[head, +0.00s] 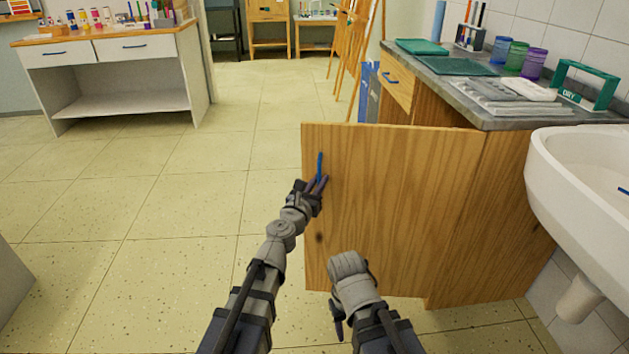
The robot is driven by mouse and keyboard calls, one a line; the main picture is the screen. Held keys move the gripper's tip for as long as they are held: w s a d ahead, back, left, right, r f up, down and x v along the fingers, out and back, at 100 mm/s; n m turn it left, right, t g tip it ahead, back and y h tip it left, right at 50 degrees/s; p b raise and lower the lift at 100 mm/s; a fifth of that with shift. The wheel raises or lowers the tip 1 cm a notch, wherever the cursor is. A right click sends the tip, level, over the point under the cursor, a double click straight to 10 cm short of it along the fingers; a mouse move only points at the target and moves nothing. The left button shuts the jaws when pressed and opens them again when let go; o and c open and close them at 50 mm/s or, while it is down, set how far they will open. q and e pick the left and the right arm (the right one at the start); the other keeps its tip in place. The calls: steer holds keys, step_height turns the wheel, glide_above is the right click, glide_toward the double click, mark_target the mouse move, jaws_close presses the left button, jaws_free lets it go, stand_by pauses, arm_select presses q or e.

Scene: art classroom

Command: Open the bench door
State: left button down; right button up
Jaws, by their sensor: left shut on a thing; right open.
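The bench door (400,200) is a light wooden panel in the head view. It stands swung out from the bench (515,190), roughly square to its front, with its handle side towards me. The blue handle (320,163) is near the door's upper left edge. My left gripper (317,184) is shut on the handle, partly covering its lower end. My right gripper (338,318) is open, low in front of the door near its bottom left corner, and holds nothing. The inside of the bench behind the door is mostly hidden.
A white sink (590,175) juts out at the right. The bench top carries a green tray (455,66), cups and a green rack (587,82). A drawer (397,85) is shut behind the door. Tiled floor (180,220) is clear at the left.

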arm_select(q)
steer(key=shift+s, duration=0.55)
arm_select(e)
steer(key=shift+s, duration=0.45)
steer(key=shift+a, duration=0.1)
arm_select(q)
steer(key=c, duration=1.2)
jaws_free()
steer(key=shift+o, duration=0.2)
